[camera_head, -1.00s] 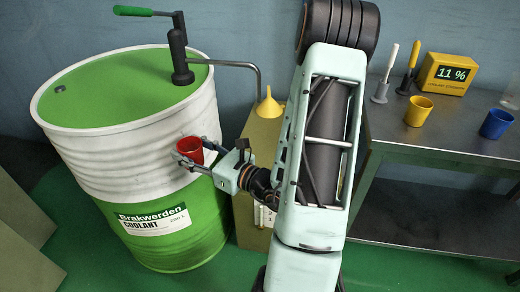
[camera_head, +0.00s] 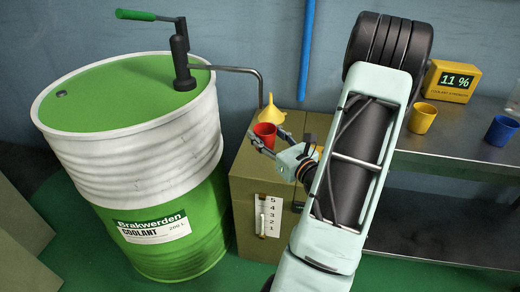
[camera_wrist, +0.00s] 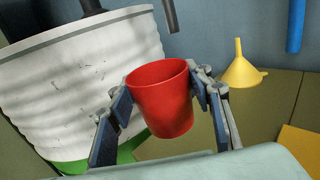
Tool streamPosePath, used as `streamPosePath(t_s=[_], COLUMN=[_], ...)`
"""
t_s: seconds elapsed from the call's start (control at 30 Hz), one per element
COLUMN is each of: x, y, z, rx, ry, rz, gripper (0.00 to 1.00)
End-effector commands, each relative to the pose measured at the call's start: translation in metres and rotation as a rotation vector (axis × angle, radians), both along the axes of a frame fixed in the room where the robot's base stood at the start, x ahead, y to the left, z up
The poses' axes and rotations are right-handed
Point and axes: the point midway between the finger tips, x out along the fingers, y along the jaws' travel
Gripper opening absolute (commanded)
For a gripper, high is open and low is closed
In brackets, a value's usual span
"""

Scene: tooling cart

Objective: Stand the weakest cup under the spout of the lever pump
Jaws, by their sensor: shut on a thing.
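My gripper (camera_head: 261,144) is shut on a red cup (camera_head: 265,135) and holds it nearly upright. In the wrist view the red cup (camera_wrist: 162,100) sits between both fingers, and its inside looks empty. The lever pump (camera_head: 181,60) stands on the green-topped coolant drum (camera_head: 135,85). Its spout (camera_head: 261,85) reaches right and bends down, with its end above and close to the cup. The spout end (camera_wrist: 170,18) also shows in the wrist view, above and behind the cup. A yellow cup (camera_head: 422,118) and a blue cup (camera_head: 501,131) stand on the metal cart at right.
A yellow funnel (camera_head: 270,112) stands on the olive cabinet (camera_head: 265,185), close behind the red cup. A yellow display (camera_head: 450,81) on the cart (camera_head: 460,155) reads 11 %. My arm hides part of the cart. A blue pipe (camera_head: 307,50) runs down the wall.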

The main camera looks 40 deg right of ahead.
Motion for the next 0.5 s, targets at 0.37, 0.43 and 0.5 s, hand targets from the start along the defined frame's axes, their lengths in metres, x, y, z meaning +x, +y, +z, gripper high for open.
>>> streamPosePath(t_s=[0.37, 0.43, 0.5], x=[0.058, 0.061, 0.064], y=[-0.028, -0.03, -0.032], z=[-0.058, -0.062, -0.063], rx=[0.001, 0.001, 0.0], ry=[0.0, 0.0, -0.001], rz=[0.002, 0.001, 0.001], gripper=[0.21, 0.21, 0.21])
